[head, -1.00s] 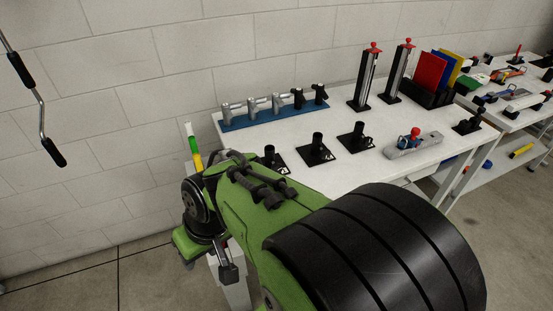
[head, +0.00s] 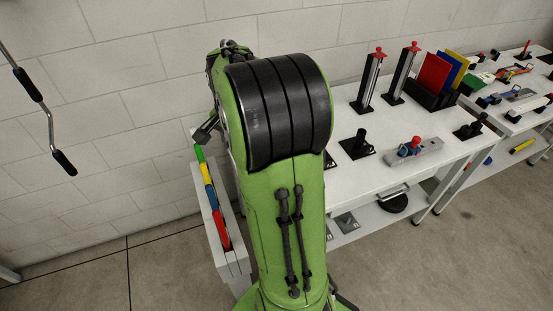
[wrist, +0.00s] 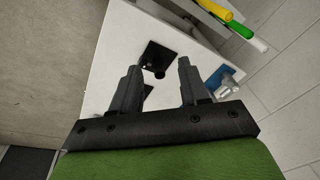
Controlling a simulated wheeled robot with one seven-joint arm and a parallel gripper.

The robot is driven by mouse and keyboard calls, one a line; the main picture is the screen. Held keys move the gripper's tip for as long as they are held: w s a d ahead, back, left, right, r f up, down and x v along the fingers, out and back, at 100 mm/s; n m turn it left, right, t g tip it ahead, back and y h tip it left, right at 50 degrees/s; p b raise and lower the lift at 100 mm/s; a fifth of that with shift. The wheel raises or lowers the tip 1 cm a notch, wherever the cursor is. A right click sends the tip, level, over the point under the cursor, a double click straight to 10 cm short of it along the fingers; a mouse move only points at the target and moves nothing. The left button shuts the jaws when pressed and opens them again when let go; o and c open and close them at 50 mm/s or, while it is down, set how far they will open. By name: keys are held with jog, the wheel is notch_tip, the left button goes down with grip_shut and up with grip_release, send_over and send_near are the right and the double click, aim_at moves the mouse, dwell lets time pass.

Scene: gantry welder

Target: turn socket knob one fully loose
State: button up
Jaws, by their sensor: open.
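My gripper (wrist: 158,65) is open in the wrist view, with nothing between its two fingers. Beyond the fingertips, a black socket post on a square black plate (wrist: 157,50) stands on the white table. Part of a second black piece shows lower, beside the left finger. To the right is the end of a blue rack with a silver fitting (wrist: 221,80), partly behind the right finger. In the head view, one black socket post (head: 360,138) stands clear on the table; my arm hides the gripper, the blue rack and most of the neighbouring sockets. I cannot tell which knob is knob one.
The white table (head: 385,128) also holds a grey block with a red-topped part (head: 414,150), two red-topped uprights and a rack of coloured panels (head: 432,85). A narrow holder with coloured handles (head: 209,190) stands left of my arm. The wall is close behind.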

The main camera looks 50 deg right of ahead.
jog(key=s+d+f+m+g+y+p, duration=0.15)
jog(key=d+f+m+p, duration=0.4)
jog(key=d, duration=0.85)
jog(key=f+m, duration=0.1)
jog(key=f, duration=1)
jog(key=s+f+m+b, duration=0.1)
jog(key=f, duration=0.5)
jog(key=shift+m, duration=0.35)
grip_shut()
